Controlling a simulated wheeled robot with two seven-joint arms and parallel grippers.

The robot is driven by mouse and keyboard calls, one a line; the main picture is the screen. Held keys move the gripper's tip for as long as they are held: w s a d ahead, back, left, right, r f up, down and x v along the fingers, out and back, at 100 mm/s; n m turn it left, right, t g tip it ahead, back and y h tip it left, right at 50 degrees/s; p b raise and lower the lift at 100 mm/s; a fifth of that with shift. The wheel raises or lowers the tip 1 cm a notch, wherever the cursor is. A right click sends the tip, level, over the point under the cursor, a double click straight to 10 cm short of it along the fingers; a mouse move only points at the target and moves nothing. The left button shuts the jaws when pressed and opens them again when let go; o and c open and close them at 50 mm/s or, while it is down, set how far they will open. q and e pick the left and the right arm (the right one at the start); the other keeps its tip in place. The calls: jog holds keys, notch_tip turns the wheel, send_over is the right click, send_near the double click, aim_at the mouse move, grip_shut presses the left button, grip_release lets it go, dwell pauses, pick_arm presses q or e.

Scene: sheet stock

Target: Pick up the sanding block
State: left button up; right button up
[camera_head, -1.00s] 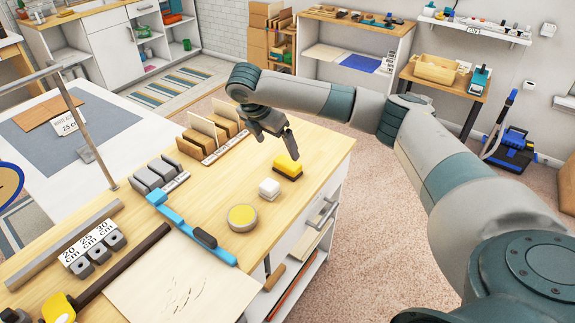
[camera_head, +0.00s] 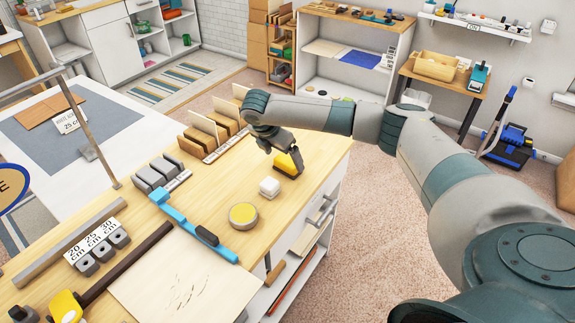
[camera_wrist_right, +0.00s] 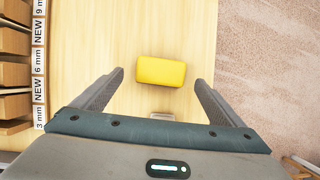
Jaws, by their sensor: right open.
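The sanding block (camera_head: 287,163) is yellow on top, with a dark underside in the earlier head view, and lies on the wooden bench near its right edge. In the right wrist view the yellow sanding block (camera_wrist_right: 161,71) lies just beyond the fingertips, centred between them. My right gripper (camera_head: 282,154) is over the block in the head view and partly covers it. Its fingers (camera_wrist_right: 158,78) are spread and empty in the right wrist view. My left gripper is not in view.
Slotted wooden sheet holders (camera_head: 215,137) stand behind to the left. A blue tool (camera_head: 188,224) lies across the bench. Bare bench top surrounds the sanding block.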

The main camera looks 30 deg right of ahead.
aim_at(286, 162)
jog(key=p+x, duration=0.1)
jog(key=x, duration=0.2)
jog(key=shift+s, duration=0.1)
jog(key=shift+d+f, duration=0.25)
jog(key=shift+f, duration=0.4)
jog(key=c, duration=1.2)
